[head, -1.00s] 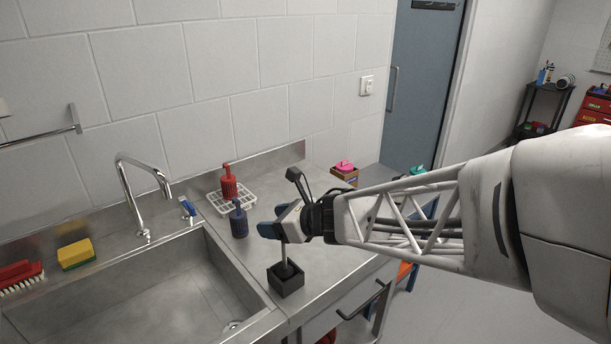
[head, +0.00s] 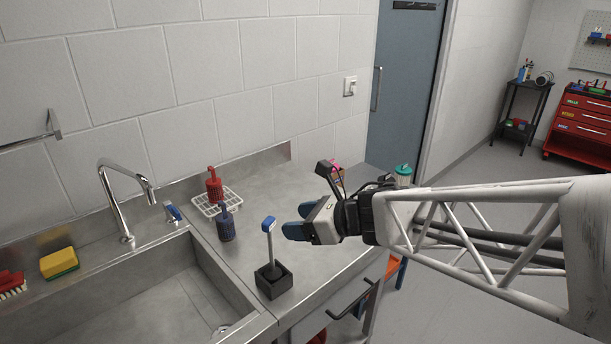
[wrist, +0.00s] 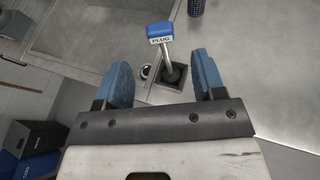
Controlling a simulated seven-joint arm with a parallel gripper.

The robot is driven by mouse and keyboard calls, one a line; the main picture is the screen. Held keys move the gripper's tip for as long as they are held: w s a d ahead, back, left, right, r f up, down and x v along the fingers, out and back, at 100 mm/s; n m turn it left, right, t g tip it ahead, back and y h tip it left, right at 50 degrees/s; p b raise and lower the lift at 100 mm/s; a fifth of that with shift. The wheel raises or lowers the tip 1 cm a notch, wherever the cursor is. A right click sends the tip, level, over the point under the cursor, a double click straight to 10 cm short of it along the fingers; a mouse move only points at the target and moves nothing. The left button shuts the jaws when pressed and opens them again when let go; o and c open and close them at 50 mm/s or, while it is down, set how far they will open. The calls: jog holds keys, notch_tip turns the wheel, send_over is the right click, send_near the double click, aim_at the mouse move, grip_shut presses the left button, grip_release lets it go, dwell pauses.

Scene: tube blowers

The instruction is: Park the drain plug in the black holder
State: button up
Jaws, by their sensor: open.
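The drain plug (head: 269,245) has a blue top, a thin grey rod and a dark base. It stands nearly upright with its base inside the square black holder (head: 276,287) on the steel counter. In the wrist view the blue top of the plug (wrist: 160,32) reads "PLUG", and the holder (wrist: 181,83) shows below it. My gripper (head: 296,222) is open and empty, to the right of the plug and apart from it. Its two blue fingers (wrist: 163,82) show apart in the wrist view, with the plug beyond their tips.
A red bottle-like tool (head: 214,186) stands on a white rack (head: 217,203), and a dark blue one (head: 225,224) stands beside it. The sink (head: 150,300), faucet (head: 122,205) and sponge (head: 59,263) are at left.

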jog(key=shift+s+d+r, duration=0.2)
jog(key=shift+s+d, duration=0.05)
jog(key=shift+d, duration=0.25)
dwell(0.4)
jog(key=w+d+r+m+t+h, duration=0.1)
jog(key=d+r+m+t+h, duration=0.25)
jog(key=d+m+h, duration=0.75)
jog(key=w+d+r+m+t, duration=0.1)
jog(key=d+r+m+t, duration=0.4)
jog(key=m, duration=1.1)
jog(key=s+d+f+m+g, duration=0.1)
jog(key=s+f+m+g, duration=0.1)
jog(key=s+m, duration=0.5)
jog(key=s+d+f+m+g+h, duration=0.1)
jog(key=s+d+f+m+g, duration=0.1)
jog(key=s+m+g, duration=0.3)
jog(key=s+d+f+m+g, duration=0.2)
jog(key=s+f+m+g, duration=0.1)
jog(key=s+m, duration=0.5)
jog(key=m+g, duration=0.1)
jog(key=m, duration=0.1)
jog(key=shift+s+f+m, duration=0.2)
jog(key=shift+s+m, duration=0.2)
